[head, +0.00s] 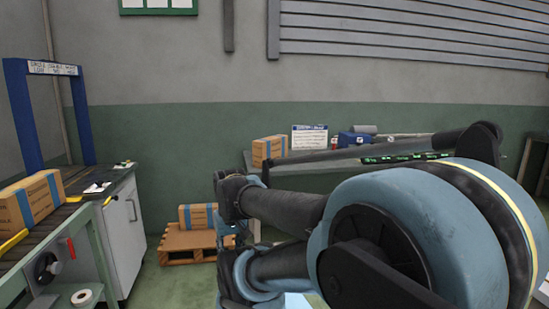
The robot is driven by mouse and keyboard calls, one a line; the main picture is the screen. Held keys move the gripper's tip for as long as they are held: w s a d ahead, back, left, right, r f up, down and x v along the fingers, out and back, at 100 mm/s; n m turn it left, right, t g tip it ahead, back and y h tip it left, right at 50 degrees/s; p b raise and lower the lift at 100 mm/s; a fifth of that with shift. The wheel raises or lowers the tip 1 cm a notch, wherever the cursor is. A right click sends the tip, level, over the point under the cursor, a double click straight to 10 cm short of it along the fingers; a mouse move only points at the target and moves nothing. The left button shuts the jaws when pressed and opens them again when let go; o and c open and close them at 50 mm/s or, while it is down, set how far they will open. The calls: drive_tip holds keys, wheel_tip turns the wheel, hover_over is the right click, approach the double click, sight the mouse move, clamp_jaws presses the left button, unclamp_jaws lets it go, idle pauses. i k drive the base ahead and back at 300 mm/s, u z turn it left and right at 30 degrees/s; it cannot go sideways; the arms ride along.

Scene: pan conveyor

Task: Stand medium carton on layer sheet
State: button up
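Three brown cartons with blue bands are in the head view. One carton (30,205) sits on the roller conveyor at the left. One carton (198,216) sits on the wooden pallet (188,256) on the floor, partly behind my arm. A third carton (267,150) sits on the bench at the back. I cannot tell which is the medium one. A layer sheet cannot be made out for sure; a pale flat patch shows at the bottom edge, mostly behind my arm. My arm fills the lower right, and its gripper fingers do not show.
The conveyor (75,209) and a white cabinet (124,231) stand at the left, under a blue arch (22,115). The back bench (325,166) holds a sign (309,137) and a blue box (353,139). Green floor is clear between cabinet and pallet.

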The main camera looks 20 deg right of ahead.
sight(199, 234)
drive_tip(key=z, duration=0.05)
drive_tip(key=k, duration=0.15)
drive_tip(key=z, duration=1.5)
drive_tip(key=i, duration=2.65)
drive_tip(key=u, duration=1.15)
